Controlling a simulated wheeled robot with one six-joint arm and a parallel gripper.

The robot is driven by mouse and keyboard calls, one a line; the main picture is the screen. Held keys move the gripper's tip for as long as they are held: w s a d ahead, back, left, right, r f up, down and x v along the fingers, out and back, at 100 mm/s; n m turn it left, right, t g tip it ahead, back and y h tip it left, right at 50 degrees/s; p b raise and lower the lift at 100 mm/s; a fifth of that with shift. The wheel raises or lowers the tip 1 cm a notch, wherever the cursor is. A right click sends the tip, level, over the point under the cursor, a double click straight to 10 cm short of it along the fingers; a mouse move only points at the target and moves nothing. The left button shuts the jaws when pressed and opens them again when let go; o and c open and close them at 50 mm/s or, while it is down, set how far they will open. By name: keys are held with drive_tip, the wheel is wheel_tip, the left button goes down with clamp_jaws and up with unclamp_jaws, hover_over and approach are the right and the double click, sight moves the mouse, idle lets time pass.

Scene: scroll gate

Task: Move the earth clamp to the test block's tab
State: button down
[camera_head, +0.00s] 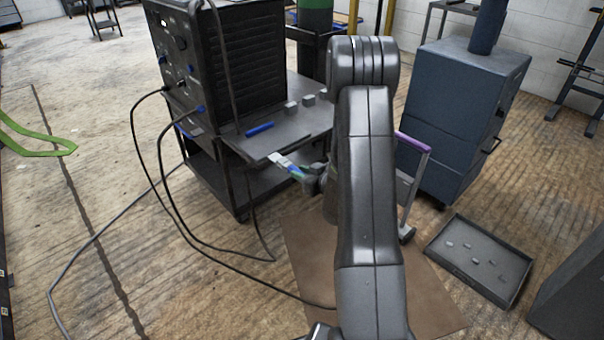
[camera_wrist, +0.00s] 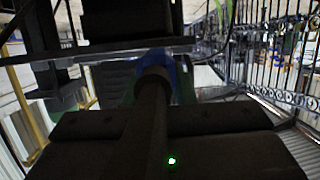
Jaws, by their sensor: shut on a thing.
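My gripper (camera_head: 312,178) is beside the front edge of the cart's top, partly hidden by my arm. A small pale, blue and green piece (camera_head: 285,163) shows at its tip. In the wrist view the dark jaws (camera_wrist: 152,128) are shut around a dark bar (camera_wrist: 151,105) with a blue part (camera_wrist: 156,60) at its far end. I cannot tell whether this bar is the earth clamp. Two small grey blocks (camera_head: 299,103) sit on the cart top behind my gripper. I cannot make out a tab on either.
A black machine (camera_head: 230,70) with dark cables stands on the cart (camera_head: 285,145). A blue-handled tool (camera_head: 260,129) lies near the cart's edge. Cables loop over the floor to the left. A blue cabinet (camera_head: 462,110), a purple-topped frame (camera_head: 412,143) and a shallow tray (camera_head: 440,250) are on the right.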

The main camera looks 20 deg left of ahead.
drive_tip(key=shift+w+a, duration=0.15)
drive_tip(key=shift+a, duration=0.2)
drive_tip(key=shift+w+a, duration=0.2)
drive_tip(key=shift+a, duration=0.25)
drive_tip(key=shift+w+a+b, duration=0.2)
drive_tip(key=shift+a+b, duration=0.25)
drive_tip(key=shift+b, duration=0.25)
idle(1.7)
drive_tip(key=c, duration=1)
unclamp_jaws()
drive_tip(key=shift+c, duration=0.2)
drive_tip(key=shift+o, duration=0.2)
drive_tip(key=o, duration=0.5)
